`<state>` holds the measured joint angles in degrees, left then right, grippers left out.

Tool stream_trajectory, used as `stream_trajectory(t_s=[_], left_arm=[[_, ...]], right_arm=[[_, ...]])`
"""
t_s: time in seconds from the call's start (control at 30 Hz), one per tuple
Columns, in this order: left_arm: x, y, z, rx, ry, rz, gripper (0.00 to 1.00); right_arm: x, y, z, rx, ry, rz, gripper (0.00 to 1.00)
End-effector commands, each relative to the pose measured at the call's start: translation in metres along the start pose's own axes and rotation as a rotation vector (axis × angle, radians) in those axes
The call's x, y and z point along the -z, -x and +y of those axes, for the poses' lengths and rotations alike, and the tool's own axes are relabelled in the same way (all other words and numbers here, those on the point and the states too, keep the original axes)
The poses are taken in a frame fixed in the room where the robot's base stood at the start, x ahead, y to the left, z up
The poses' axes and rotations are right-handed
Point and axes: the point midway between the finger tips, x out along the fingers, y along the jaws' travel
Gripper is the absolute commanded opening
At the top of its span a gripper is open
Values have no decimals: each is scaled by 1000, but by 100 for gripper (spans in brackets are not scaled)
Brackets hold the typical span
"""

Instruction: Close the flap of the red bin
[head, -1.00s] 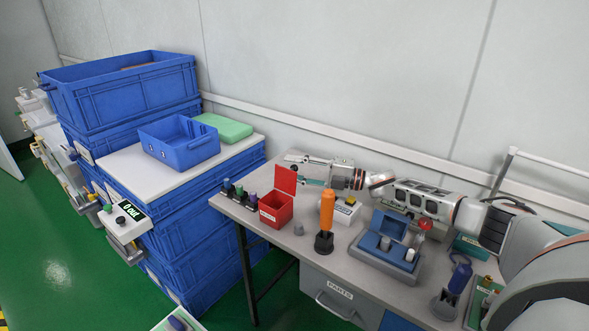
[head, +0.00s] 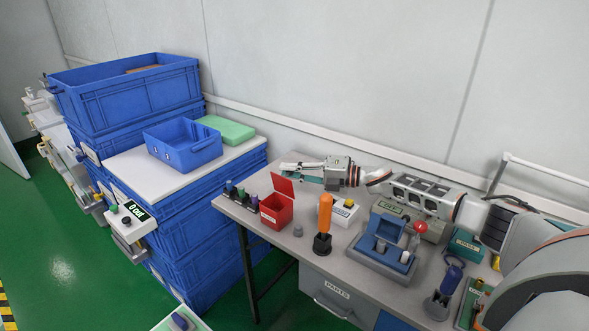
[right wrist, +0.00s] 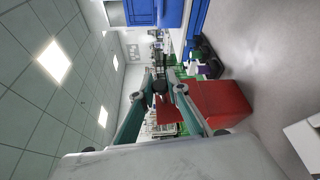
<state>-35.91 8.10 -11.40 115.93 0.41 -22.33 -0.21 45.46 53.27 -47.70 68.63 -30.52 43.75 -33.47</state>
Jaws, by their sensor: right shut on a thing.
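The red bin (head: 276,212) stands on the table with a white label on its front. Its red flap (head: 283,185) is raised at the back, so the bin is open at the top. My right gripper (head: 288,168) is at the flap's upper edge, coming from behind and the right. In the right wrist view the red flap (right wrist: 166,112) shows between the fingers and the bin (right wrist: 218,103) lies to the right. The fingers are shut on the flap, though the contact itself is hard to see. My left gripper is not in view.
Several small testers in a black rack (head: 241,196) stand left of the bin. An orange-handled tool (head: 325,212) stands upright in a dark holder to its right, near a small grey cylinder (head: 298,231). A blue-grey case (head: 380,240) is further right.

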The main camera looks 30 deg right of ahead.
Motion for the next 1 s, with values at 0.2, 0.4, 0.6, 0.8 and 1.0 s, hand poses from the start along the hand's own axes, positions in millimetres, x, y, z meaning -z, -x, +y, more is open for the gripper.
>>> stream_trajectory(t_s=[0.2, 0.4, 0.6, 0.8, 1.0], left_arm=[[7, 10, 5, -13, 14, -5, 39], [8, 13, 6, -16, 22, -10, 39], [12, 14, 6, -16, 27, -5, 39], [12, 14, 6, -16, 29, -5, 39], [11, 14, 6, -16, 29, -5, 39]], right_arm=[[8, -4, 11, 53, 137, 1, 0], [14, -6, 11, 89, 220, 0, 0], [18, -7, 10, 107, 261, 1, 0], [18, -8, 9, 111, 268, 1, 0], [18, -8, 9, 111, 267, 1, 0]])
